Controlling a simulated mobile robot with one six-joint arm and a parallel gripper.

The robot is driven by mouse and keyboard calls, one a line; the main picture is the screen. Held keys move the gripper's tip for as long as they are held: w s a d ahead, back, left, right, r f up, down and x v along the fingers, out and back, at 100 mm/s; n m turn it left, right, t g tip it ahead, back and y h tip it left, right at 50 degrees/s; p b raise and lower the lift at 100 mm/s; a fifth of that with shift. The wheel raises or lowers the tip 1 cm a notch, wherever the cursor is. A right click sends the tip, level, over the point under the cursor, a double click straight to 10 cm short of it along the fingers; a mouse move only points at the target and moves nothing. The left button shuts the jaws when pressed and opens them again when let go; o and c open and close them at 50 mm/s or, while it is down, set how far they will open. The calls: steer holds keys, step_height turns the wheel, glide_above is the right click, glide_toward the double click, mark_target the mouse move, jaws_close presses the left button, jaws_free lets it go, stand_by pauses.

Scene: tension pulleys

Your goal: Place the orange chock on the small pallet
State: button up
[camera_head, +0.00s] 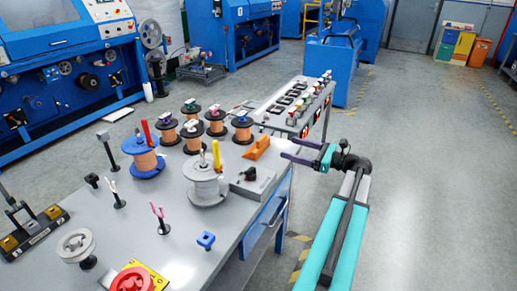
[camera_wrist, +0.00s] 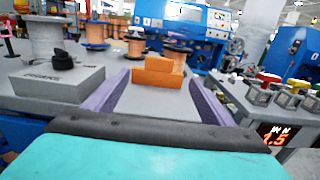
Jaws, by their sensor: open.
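The orange chock (camera_head: 257,147) lies on the grey bench near its right edge, beside the spools. In the wrist view the chock (camera_wrist: 158,71) is ahead, near the middle, showing a stepped orange shape. My gripper (camera_head: 288,148) is open, with its two purple fingers pointing left toward the chock, just right of it. In the wrist view the fingers (camera_wrist: 159,80) appear on both sides of the chock's line, with the chock beyond or at their tips; I cannot tell whether they touch it. Nothing is held. I cannot identify a small pallet with certainty.
A grey block with a black knob (camera_head: 252,184) sits in front of the chock; a white spool (camera_head: 206,180) stands left of it. Several copper spools stand behind. A panel with switches and red displays (camera_head: 300,105) is beyond the bench. The floor at right is open.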

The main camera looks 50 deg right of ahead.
mark_target(263, 141)
steer(key=shift+w, duration=0.15)
steer(key=x, duration=0.8)
steer(key=shift+w+a+f, duration=0.1)
steer(key=shift+w, duration=0.05)
steer(key=shift+f+p+x, duration=0.2)
steer(key=shift+p+x, duration=0.1)
steer(key=shift+x, duration=2.35)
steer(key=c, duration=1.4)
steer(key=shift+c, duration=0.2)
